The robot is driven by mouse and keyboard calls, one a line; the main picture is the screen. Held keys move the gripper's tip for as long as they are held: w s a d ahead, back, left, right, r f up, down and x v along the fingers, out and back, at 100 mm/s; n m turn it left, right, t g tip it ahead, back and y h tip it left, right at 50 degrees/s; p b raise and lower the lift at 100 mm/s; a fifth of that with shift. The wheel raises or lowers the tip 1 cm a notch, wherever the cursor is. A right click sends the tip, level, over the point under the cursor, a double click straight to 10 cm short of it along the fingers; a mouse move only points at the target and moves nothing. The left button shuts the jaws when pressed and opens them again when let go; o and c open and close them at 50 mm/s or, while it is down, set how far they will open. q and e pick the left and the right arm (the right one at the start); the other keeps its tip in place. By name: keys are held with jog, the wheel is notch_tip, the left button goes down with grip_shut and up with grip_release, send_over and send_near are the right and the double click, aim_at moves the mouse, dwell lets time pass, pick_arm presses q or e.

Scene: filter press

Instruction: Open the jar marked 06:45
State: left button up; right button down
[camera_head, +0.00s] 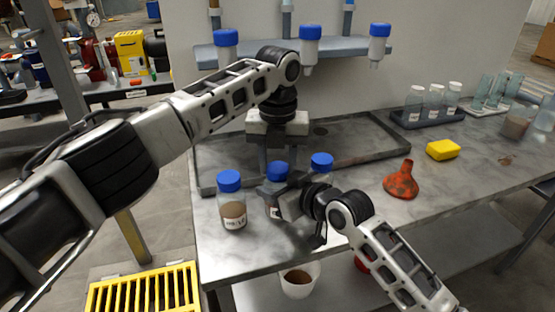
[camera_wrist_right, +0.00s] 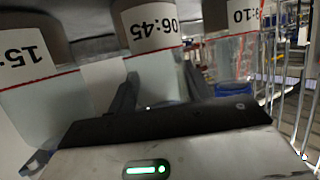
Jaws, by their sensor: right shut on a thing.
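The jar marked 06:45 (camera_wrist_right: 152,60) is the middle of three blue-lidded jars and appears upside down in the right wrist view. In the head view, the middle jar (camera_head: 273,209) stands at the front of the bench, its blue lid (camera_head: 278,171) on and its body partly hidden by my right gripper. My right gripper (camera_wrist_right: 157,90) has a finger on either side of this jar and is shut on it; it also shows in the head view (camera_head: 280,199). My left gripper (camera_head: 270,152) points down just above and behind the lid; its finger gap is unclear.
A jar stands on each side, left (camera_head: 232,203) and right (camera_head: 321,166). A dark tray (camera_head: 365,149) lies behind. An orange funnel (camera_head: 401,181) and yellow sponge (camera_head: 443,149) lie to the right. Blue-capped vessels hang from a shelf (camera_head: 345,46) above. A bucket (camera_head: 299,282) sits below.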

pick_arm(q)
jog(key=shift+c, duration=1.3)
jog(key=n, duration=0.2)
jog(key=shift+n, duration=0.3)
jog(key=n, duration=0.7)
jog(key=shift+n, duration=0.4)
jog(key=n, duration=1)
jog(key=shift+n, duration=0.4)
jog(key=n, duration=0.2)
jog(key=shift+n, duration=0.3)
jog(key=n, duration=0.5)
jog(key=shift+s+n, duration=0.1)
jog(key=shift+n, duration=0.2)
jog(key=n, duration=0.5)
jog(key=shift+d+r, duration=0.1)
jog(key=n, duration=1.9)
jog(key=shift+n, duration=0.4)
